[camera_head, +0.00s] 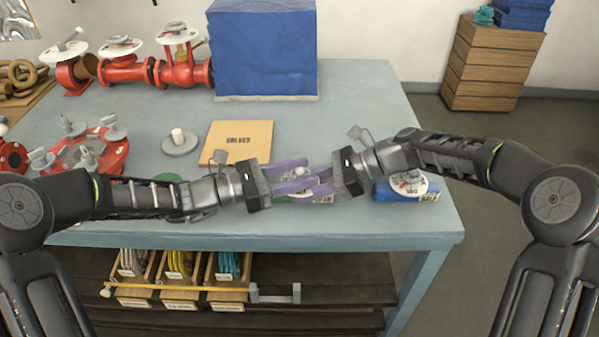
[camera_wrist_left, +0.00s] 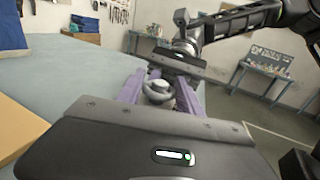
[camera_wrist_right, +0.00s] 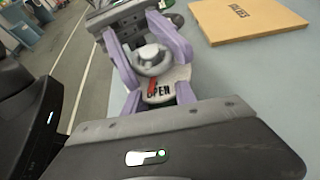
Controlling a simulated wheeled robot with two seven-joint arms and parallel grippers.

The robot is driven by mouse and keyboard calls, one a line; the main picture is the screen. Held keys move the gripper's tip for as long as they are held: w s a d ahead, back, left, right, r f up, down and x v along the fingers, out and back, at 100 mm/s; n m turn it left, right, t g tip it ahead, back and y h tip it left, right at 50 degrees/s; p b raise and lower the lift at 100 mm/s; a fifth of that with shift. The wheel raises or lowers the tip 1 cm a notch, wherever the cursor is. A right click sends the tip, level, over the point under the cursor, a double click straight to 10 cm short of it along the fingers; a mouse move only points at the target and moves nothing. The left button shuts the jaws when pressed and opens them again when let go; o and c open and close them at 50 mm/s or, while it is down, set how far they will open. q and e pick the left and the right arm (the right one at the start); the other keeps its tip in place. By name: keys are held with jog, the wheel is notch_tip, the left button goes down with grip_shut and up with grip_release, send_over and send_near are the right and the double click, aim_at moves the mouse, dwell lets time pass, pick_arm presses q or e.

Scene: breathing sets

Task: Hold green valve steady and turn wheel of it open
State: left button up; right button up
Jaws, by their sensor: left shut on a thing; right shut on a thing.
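The green valve (camera_head: 298,197) is at the table's front edge, mostly hidden between my grippers. Its grey wheel (camera_wrist_right: 152,62) shows in the right wrist view above a white plate reading OPEN (camera_wrist_right: 160,92), with a red pointer. The wheel also shows in the left wrist view (camera_wrist_left: 158,90). My left gripper (camera_head: 300,176) comes from the left with its purple fingers shut on the valve. My right gripper (camera_head: 314,180) faces it from the right, also shut on the valve. The fingers overlap, so I cannot tell which pair grips the wheel and which the body.
A blue valve (camera_head: 410,192) with a white disc lies right of the grippers. A flat cardboard box (camera_head: 237,142) and a grey disc (camera_head: 180,145) lie behind. Red flanged parts (camera_head: 98,155) are at left; a large blue crate (camera_head: 263,50) stands at the back. The table's right back is clear.

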pick_arm(q)
jog(key=n+t, duration=0.1)
jog(key=n+t+y, duration=0.1)
jog(key=t, duration=0.1)
jog(key=shift+s+d+r+y, duration=0.1)
jog(key=shift+y, duration=0.2)
pick_arm(e)
jog(key=shift+s, duration=0.1)
pick_arm(q)
jog(key=shift+n+t+y, duration=0.3)
jog(key=shift+n+t, duration=0.3)
jog(key=shift+t, duration=0.2)
jog(key=o, duration=1.4)
jog(key=shift+m+g, duration=0.5)
jog(key=shift+g, duration=0.1)
